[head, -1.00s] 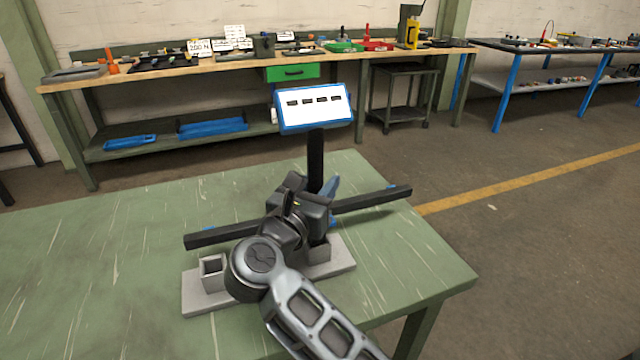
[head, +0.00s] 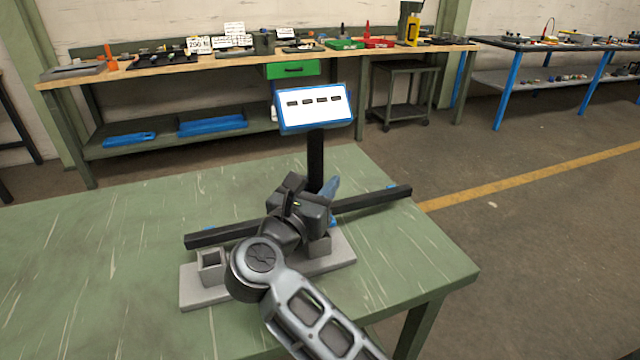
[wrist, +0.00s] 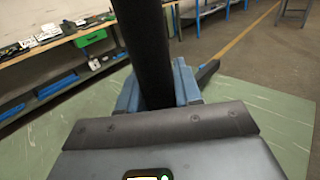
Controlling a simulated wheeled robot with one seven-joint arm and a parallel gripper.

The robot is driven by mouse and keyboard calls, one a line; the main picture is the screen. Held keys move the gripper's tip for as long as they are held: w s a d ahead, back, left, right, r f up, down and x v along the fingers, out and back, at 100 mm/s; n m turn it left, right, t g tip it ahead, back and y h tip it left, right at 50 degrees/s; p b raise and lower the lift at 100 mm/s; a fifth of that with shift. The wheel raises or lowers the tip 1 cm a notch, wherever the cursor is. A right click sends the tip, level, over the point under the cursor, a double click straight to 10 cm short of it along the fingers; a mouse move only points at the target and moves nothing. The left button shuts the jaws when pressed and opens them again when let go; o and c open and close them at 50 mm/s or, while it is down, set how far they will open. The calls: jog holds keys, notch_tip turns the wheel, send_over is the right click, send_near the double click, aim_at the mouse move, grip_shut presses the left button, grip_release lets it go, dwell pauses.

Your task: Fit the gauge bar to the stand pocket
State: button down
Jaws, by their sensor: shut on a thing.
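My gripper (head: 320,192) is shut on an upright dark bar (head: 316,155), taken as the gauge bar. A blue-framed white panel (head: 315,108) shows at its top. In the wrist view the bar (wrist: 145,45) stands between the blue fingers (wrist: 158,90). The grey stand (head: 205,296) lies on the green table, with an open, empty-looking square pocket (head: 212,268) at its left. Another grey block (head: 320,245) on its right part is half hidden by my gripper. The bar's lower end is hidden, so I cannot tell whether it touches the stand.
A long dark beam (head: 372,200) with small blue parts lies across behind the stand, partly hidden by my gripper. The green table (head: 90,270) is clear at left; its right edge is near. A cluttered workbench (head: 215,62) stands behind.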

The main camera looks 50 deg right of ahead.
jog(key=shift+f+b, duration=1.3)
jog(key=shift+f, duration=0.15)
jog(key=c, duration=0.7)
grip_release()
jog(key=shift+f, duration=0.2)
jog(key=a, duration=0.2)
jog(key=s+a, duration=0.1)
jog(key=a, duration=0.2)
jog(key=a+b, duration=0.1)
jog(key=a, duration=0.1)
jog(key=shift+s+a, duration=0.25)
jog(key=shift+a, duration=0.1)
jog(key=shift+s, duration=0.1)
